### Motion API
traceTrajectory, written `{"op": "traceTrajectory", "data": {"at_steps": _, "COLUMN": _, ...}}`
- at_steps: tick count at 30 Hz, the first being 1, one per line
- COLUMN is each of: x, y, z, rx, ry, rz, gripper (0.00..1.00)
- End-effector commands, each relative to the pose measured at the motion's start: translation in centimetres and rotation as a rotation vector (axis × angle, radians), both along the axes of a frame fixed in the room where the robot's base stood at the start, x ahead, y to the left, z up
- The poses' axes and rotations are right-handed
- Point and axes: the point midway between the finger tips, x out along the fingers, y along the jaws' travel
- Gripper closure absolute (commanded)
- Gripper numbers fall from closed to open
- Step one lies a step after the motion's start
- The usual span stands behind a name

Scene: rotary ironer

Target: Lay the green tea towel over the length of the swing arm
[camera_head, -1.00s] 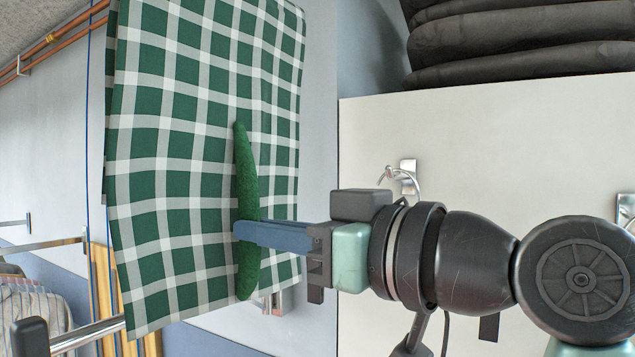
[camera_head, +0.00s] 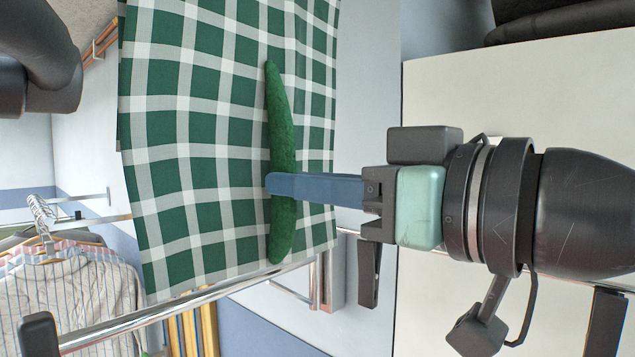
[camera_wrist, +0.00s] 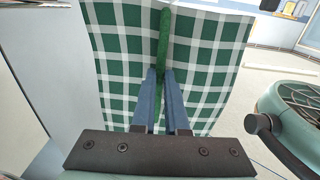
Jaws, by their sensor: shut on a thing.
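The green tea towel (camera_head: 185,150), green and white checked, is spread flat in the head view, with its top beyond the frame. A long, rough dark green ridge (camera_head: 282,125) runs along it. My gripper (camera_head: 275,185) is shut on this ridge; the wrist view shows the ridge (camera_wrist: 165,40) between the blue fingers and checked cloth on both sides. The chrome swing arm (camera_head: 130,327), with a black end cap (camera_head: 38,335), runs from lower left to a wall mount. In the head view the towel's lower edge lies just above it; I cannot tell whether they touch.
A large pale panel (camera_head: 490,100) stands at the right, with dark stacked cloth (camera_head: 570,20) on top. Striped shirts (camera_head: 70,300) hang at lower left. A dark rounded thing (camera_head: 40,70) is at upper left. The wrist view shows a pale green machine (camera_wrist: 290,110) at right.

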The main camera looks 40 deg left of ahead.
Motion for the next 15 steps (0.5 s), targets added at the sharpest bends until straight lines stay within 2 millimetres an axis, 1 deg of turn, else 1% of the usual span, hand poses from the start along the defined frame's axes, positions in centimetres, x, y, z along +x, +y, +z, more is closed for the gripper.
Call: {"op": "traceTrajectory", "data": {"at_steps": 15, "x": 0.3, "y": 4.7, "z": 0.1, "rx": 0.001, "ry": 0.000, "rz": 0.001, "gripper": 1.00}}
